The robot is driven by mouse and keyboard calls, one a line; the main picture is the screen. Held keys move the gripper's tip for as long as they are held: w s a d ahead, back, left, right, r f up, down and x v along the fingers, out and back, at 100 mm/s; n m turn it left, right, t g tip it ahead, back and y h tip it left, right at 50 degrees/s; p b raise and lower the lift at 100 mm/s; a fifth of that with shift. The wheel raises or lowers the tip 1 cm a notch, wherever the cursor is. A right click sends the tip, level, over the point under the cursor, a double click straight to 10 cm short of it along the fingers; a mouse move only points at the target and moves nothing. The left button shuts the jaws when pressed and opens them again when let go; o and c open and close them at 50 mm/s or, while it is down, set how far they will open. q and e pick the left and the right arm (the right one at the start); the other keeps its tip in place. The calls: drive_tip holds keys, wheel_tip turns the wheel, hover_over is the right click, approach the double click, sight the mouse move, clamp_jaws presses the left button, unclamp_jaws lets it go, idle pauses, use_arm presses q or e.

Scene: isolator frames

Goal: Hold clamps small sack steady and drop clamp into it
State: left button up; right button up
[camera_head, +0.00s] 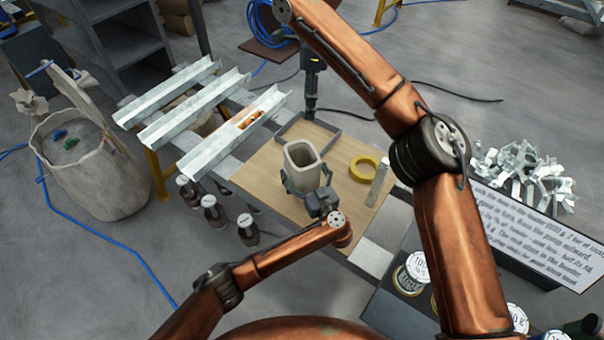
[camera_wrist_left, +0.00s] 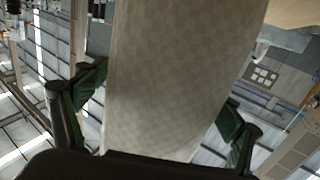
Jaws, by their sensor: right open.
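The small sack (camera_head: 303,168) is a beige, open-topped container standing upright on the wooden board. My left gripper (camera_head: 307,188) has its fingers on both sides of it, near its lower part. In the left wrist view the sack (camera_wrist_left: 175,75) fills the space between the finger pads, which appear to touch it. My right gripper (camera_head: 311,108) is open and points down behind the sack, above or near a shallow grey tray. Its fingertips are too small to make out. A small orange item (camera_head: 250,119), possibly a clamp, lies in the nearest metal channel.
The grey tray (camera_head: 322,129) looks empty. Yellow tape (camera_head: 364,168) lies right of the sack. Metal channels (camera_head: 180,90) span the left side, with dark bottles (camera_head: 213,211) below. A large sack (camera_head: 92,180) stands on the floor at left. Metal brackets (camera_head: 525,175) are piled at right.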

sight(310, 183)
use_arm(q)
drive_tip(key=shift+s+d+f, duration=0.15)
drive_tip(key=shift+s+d, duration=0.1)
drive_tip(key=shift+s, duration=0.2)
drive_tip(key=v, duration=1.1)
